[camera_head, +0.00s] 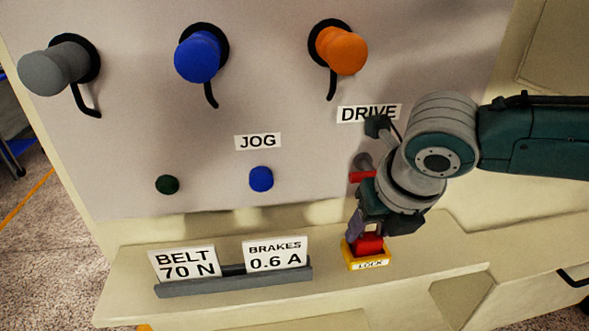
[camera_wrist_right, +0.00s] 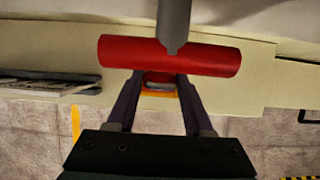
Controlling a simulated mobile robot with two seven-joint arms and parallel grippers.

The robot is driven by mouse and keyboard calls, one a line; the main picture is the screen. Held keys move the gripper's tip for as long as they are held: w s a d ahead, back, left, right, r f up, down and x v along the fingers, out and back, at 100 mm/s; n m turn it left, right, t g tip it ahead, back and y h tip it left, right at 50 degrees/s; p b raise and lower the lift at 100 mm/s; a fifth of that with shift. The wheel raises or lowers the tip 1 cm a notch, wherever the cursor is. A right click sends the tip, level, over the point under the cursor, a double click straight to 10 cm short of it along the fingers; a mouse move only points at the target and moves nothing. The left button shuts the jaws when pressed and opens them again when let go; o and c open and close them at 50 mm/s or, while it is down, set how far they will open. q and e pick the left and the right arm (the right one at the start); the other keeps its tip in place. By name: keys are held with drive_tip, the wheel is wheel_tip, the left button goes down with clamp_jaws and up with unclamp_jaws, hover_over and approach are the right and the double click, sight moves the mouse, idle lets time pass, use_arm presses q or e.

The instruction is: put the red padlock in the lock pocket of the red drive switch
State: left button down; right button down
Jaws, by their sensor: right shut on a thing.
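The red padlock (camera_head: 369,244) is at the yellow holder labelled LOCK (camera_head: 367,264) on the ledge. I cannot tell whether it rests in the holder or is just above it. My right gripper (camera_head: 371,230) points down and is shut on the padlock. In the right wrist view the padlock (camera_wrist_right: 160,76) and its grey shackle show between the fingers, with the yellow holder behind. The red drive switch (camera_head: 362,177) is on the panel above, partly hidden by my wrist. My left gripper is not in view.
The DRIVE label (camera_head: 368,113) is partly covered by my arm. A grey rack (camera_head: 235,281) with BELT and BRAKES cards stands left of the holder. A blue JOG button (camera_head: 261,179) and several spindles, one orange (camera_head: 341,50), project from the panel. The ledge is clear right of the holder.

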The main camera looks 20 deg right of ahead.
drive_tip(key=shift+f, duration=0.25)
drive_tip(key=shift+c, duration=1)
unclamp_jaws()
drive_tip(key=p+v, duration=0.1)
drive_tip(key=v, duration=0.9)
